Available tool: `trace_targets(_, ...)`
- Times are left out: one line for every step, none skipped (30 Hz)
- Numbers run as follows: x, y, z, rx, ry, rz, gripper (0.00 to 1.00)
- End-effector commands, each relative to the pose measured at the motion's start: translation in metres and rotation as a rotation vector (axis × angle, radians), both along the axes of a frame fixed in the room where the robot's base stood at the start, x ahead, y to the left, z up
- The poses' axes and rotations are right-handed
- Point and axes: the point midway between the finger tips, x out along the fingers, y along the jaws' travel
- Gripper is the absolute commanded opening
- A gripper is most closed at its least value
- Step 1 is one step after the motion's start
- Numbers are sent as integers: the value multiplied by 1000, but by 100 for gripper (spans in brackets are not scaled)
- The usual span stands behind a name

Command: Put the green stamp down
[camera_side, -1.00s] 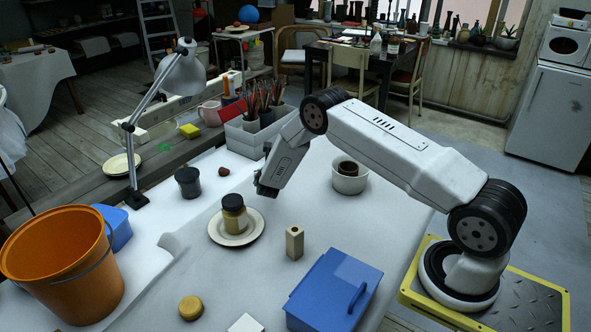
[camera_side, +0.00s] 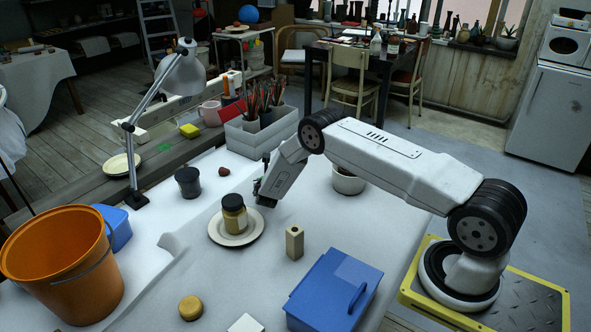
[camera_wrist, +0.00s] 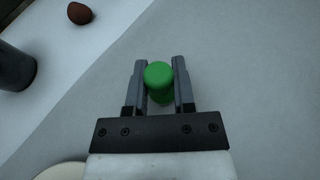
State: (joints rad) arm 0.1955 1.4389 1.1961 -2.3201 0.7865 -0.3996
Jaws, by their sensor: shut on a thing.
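In the wrist view, the green stamp (camera_wrist: 159,78) is seen end-on as a rounded green top between the two grey fingers of my gripper (camera_wrist: 159,62). The fingers are shut on it, one at each side. In the side view, my gripper (camera_side: 265,199) points down low over the white sheet, beyond and to the right of the plate with the jar. I cannot make out the stamp there, nor whether its underside touches the table.
A dark-lidded jar (camera_side: 235,222) stands on a white plate (camera_side: 219,237). A dark cup (camera_side: 188,183) and a reddish-brown lump (camera_side: 224,171) lie left of my gripper. A white bowl (camera_side: 347,186) is partly behind my arm. A wooden block (camera_side: 294,243) and blue box (camera_side: 335,295) are nearer.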

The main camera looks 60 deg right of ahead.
Motion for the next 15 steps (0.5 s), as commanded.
trace_targets(0,0,0,-1,-1,0,0)
trace_targets(0,0,0,-1,-1,0,0)
trace_targets(0,0,0,-1,-1,0,0)
trace_targets(0,0,0,-1,-1,0,0)
trace_targets(0,0,0,-1,-1,0,0)
trace_targets(0,0,0,0,0,0,0)
trace_targets(0,0,0,0,0,0,0)
trace_targets(0,0,-1,0,0,0,0)
trace_targets(0,0,-2,0,0,0,0)
trace_targets(0,0,-3,0,0,0,0)
trace_targets(0,0,-3,0,0,0,0)
trace_targets(0,0,-3,0,0,0,41)
trace_targets(0,0,-3,0,0,0,50)
trace_targets(0,0,-3,0,0,0,60)
trace_targets(0,0,-3,0,0,0,67)
